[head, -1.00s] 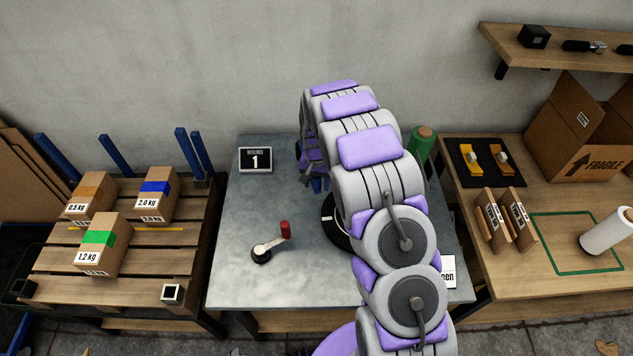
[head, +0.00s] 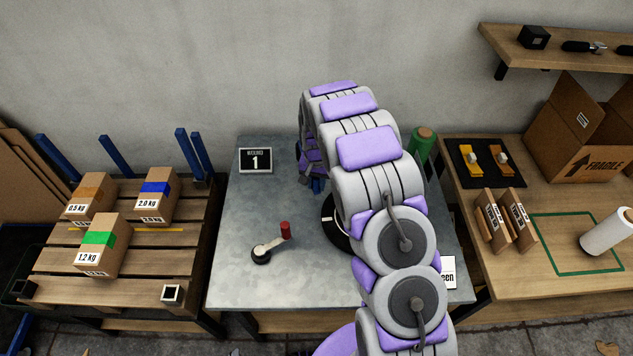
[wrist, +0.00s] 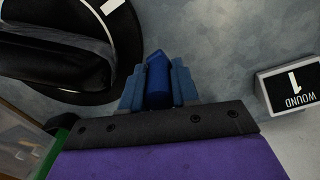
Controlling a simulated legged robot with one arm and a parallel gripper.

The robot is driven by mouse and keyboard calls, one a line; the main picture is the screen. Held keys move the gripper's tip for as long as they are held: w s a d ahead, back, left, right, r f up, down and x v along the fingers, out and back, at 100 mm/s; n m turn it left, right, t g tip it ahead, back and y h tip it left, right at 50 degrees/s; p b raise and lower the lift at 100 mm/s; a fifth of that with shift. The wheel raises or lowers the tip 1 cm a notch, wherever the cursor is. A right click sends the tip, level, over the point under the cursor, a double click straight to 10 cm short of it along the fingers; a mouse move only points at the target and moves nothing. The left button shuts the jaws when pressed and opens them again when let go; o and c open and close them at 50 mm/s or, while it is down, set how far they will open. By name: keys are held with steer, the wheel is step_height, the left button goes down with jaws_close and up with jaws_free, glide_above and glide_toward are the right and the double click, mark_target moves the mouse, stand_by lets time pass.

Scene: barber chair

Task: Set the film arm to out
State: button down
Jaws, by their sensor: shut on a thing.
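My gripper (wrist: 157,88) is shut on a dark blue upright piece (wrist: 157,76), seemingly the handle of the film arm. Lighter blue fingers press on both sides of it in the wrist view. In the head view my gripper (head: 317,185) is partly hidden behind my arm, low over the grey table, left of the black turntable (head: 333,222). The turntable also shows at upper left in the wrist view (wrist: 125,50), with a white mark and a dark body over it. The rest of the film arm is hidden.
A crank with a red knob (head: 285,230) stands at the table's front left. A counter reading WOUND 1 (head: 255,160) stands at the back left. A green film roll (head: 421,145) stands behind my arm. Bare grey table (head: 250,205) lies between crank and counter.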

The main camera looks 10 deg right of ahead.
steer(key=shift+a, duration=0.1)
steer(key=w+a+m+p, duration=0.3)
steer(key=a+m, duration=0.3)
steer(key=a, duration=0.7)
steer(key=shift+w, duration=0.4)
steer(key=shift+r, duration=0.15)
steer(key=c, duration=1.2)
jaws_free()
steer(key=shift+w+a, duration=0.1)
steer(key=shift+c, duration=0.2)
steer(key=o, duration=0.4)
steer(key=shift+a, duration=0.15)
